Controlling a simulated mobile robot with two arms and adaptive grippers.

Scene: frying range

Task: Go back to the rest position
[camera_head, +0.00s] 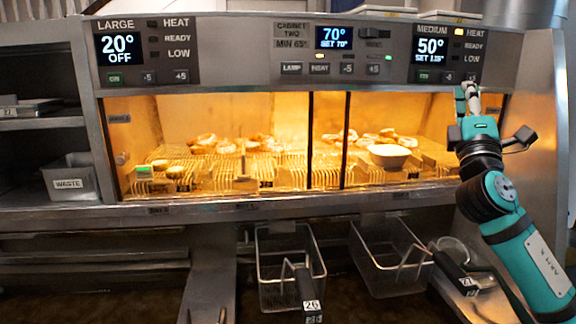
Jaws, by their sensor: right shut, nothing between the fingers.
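My right gripper (468,92) is raised at the right of the head view, just below the MEDIUM control panel (445,52). Its fingers are shut with nothing visible between them. The tip is close to the panel's lower buttons; I cannot tell whether it touches them. My right arm comes in from the lower right. The MEDIUM panel reads 50 with SET 115 below, and its HEAT light glows. My left gripper is not in view.
A lit heated cabinet (330,101) holds food on wire racks and a white bowl (389,155). Two wire fry baskets (290,240) (385,262) hang below. A WASTE bin (68,180) stands on the left shelf. The LARGE panel (145,52) reads 20, OFF.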

